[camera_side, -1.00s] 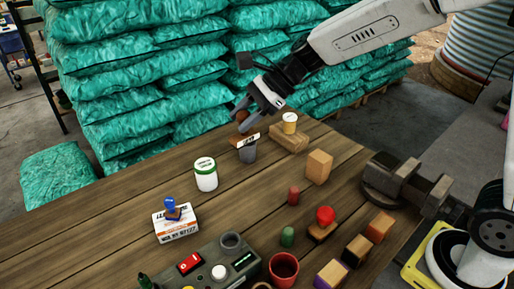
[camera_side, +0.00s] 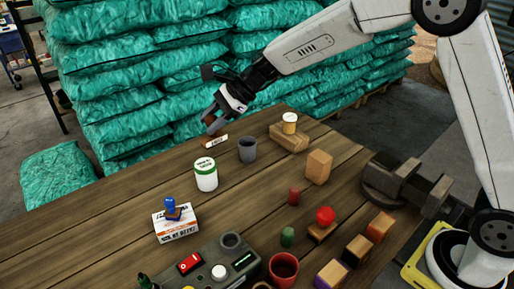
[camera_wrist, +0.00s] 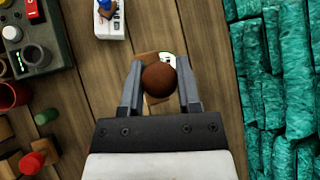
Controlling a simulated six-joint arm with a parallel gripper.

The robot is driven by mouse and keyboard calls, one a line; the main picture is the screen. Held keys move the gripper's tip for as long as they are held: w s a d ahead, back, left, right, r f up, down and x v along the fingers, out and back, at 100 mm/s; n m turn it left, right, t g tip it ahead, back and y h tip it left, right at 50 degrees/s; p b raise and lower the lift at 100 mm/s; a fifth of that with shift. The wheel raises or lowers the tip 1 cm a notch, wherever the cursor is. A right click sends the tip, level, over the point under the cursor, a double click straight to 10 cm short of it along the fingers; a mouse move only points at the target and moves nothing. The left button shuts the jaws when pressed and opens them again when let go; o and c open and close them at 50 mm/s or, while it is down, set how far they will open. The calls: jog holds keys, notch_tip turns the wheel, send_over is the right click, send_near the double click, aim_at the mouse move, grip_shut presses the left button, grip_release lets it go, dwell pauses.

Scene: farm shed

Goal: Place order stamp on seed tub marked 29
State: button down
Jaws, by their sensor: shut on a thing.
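My gripper (camera_side: 213,122) is shut on a stamp with a round brown knob (camera_wrist: 160,78) and a pale label (camera_side: 215,141). The stamp hangs above the table. A white tub with a green lid (camera_side: 206,176) stands upright near it, lower in the side view. In the wrist view, part of its lid (camera_wrist: 169,58) shows past the stamp, which hides the rest. A small yellow tub with a white lid (camera_side: 289,123) stands on a wooden block. The lid writing is too small to read, so I cannot tell which tub is marked 29.
A grey cup (camera_side: 247,150) stands right of the white tub. A blue-handled stamp (camera_side: 172,209) rests on a white box (camera_side: 177,229). A control panel (camera_side: 208,268), a red cup (camera_side: 283,270) and several wooden blocks are at the front. Teal sacks (camera_side: 140,75) rise behind the table.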

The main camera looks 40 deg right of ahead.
jog(key=w+a+f, duration=0.1)
jog(key=w+f, duration=0.3)
jog(key=f, duration=0.1)
jog(key=shift+f, duration=0.1)
jog(key=shift+w+f, duration=0.15)
jog(key=shift+f, duration=1.6)
jog(key=shift+f, duration=0.15)
jog(key=shift+c, duration=1.6)
grip_release()
